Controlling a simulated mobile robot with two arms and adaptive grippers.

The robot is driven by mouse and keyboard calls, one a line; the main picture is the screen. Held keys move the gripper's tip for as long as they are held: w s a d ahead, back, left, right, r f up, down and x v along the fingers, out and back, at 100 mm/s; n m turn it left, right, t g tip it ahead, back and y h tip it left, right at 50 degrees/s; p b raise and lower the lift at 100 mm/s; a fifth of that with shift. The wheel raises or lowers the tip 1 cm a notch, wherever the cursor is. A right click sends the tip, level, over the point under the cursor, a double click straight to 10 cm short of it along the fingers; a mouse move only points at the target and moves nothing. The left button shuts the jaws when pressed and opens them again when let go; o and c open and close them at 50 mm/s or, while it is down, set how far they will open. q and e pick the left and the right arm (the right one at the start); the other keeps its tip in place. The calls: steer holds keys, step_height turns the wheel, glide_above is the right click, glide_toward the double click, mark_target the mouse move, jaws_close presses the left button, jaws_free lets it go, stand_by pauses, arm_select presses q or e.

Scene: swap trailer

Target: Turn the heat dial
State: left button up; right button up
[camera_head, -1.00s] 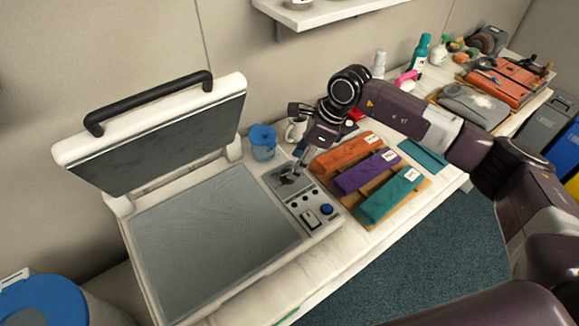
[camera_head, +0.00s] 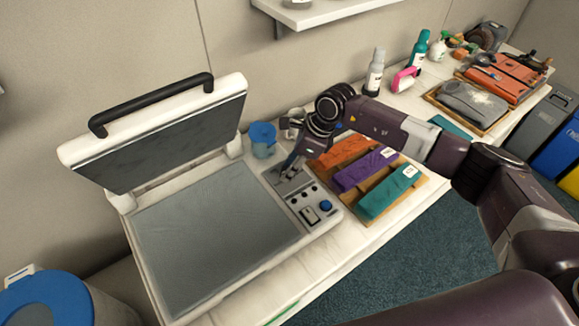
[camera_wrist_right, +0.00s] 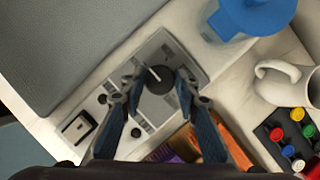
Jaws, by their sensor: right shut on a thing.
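The heat press (camera_head: 165,290) stands on the table with its lid (camera_head: 170,145) raised. My right gripper (camera_head: 289,173) reaches down to the panel's upper end and is shut on the heat dial there. In the right wrist view the black dial (camera_wrist_right: 158,79) with its white pointer line sits between the fingertips of the gripper (camera_wrist_right: 157,86). In the head view the fingers mostly hide the dial. My left gripper is not in view.
A blue-lidded cup (camera_head: 263,138) and a white mug (camera_wrist_right: 283,83) stand close behind the panel. Folded orange, purple and teal cloths (camera_head: 388,190) lie on a wooden board to the right. Bottles (camera_head: 375,72) stand farther right.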

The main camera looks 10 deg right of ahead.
steer(key=shift+c, duration=0.5)
steer(key=shift+m, duration=0.3)
steer(key=shift+s+m+t+b, duration=0.1)
steer(key=shift+m+t+b, duration=0.4)
steer(key=shift+m, duration=0.6)
steer(key=m, duration=0.1)
steer(key=m+h+b, duration=0.1)
steer(key=shift+a+f+m+t+b, duration=0.15)
steer(key=shift+m+t+b, duration=0.15)
steer(key=shift+t, duration=0.1)
steer(key=m+b, duration=0.1)
steer(key=m, duration=0.1)
steer(key=m+h+b, duration=0.1)
steer(key=m+b, duration=0.1)
steer(key=shift+a+t+h+b, duration=0.1)
steer(key=shift+t+h+b, duration=0.2)
steer(key=shift+t, duration=0.1)
steer(key=shift+s+m+h+b, duration=0.1)
steer(key=shift+m+h+b, duration=0.3)
steer(key=shift+m+b, duration=0.7)
steer(key=shift+r, duration=0.2)
steer(key=o, duration=1.2)
steer(key=shift+c, duration=0.2)
